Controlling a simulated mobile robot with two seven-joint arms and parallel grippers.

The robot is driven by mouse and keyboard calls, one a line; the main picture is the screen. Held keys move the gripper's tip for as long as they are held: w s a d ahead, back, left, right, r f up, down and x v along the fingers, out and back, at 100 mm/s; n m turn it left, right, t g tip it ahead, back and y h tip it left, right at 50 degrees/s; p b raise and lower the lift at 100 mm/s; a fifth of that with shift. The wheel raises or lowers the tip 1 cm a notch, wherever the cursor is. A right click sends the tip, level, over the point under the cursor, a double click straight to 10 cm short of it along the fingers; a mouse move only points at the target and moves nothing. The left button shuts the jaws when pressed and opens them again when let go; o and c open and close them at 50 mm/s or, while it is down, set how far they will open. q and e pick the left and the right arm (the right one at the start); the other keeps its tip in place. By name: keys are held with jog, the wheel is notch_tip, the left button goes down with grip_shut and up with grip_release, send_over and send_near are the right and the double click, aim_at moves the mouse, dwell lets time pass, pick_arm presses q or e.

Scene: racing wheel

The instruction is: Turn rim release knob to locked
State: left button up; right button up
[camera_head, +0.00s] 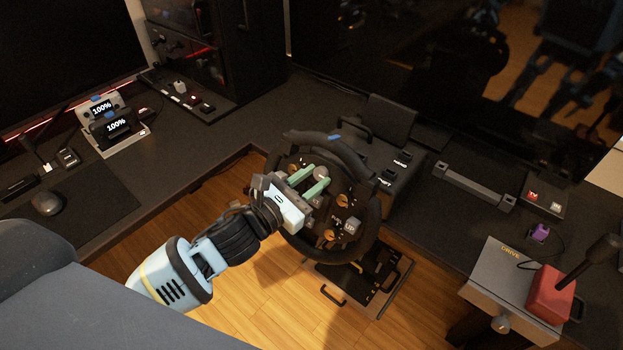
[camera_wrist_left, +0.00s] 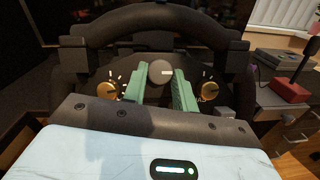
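The black racing wheel (camera_head: 366,164) stands at the desk edge, its face carrying several knobs. A round grey knob (camera_head: 321,172) sits at the upper middle of the wheel; it also shows in the left wrist view (camera_wrist_left: 160,72). My left gripper (camera_head: 316,176) is at this knob, its green fingers apart, with one fingertip on each side of it. I cannot tell whether the fingertips (camera_wrist_left: 161,82) press on the knob. Gold knobs flank it left (camera_wrist_left: 107,91) and right (camera_wrist_left: 209,91). The lettering around the grey knob is unreadable. My right gripper is not in view.
A black wheel base (camera_head: 395,165) stands behind the wheel, and pedals (camera_head: 365,285) lie below. A shifter box with a red block (camera_head: 550,296) is at the right. A mouse (camera_head: 47,202) and a 100% display stand (camera_head: 113,130) are at the left. Wooden floor shows below.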

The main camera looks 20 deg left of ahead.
pick_arm(q)
jog(key=c, duration=0.4)
jog(key=shift+c, duration=0.2)
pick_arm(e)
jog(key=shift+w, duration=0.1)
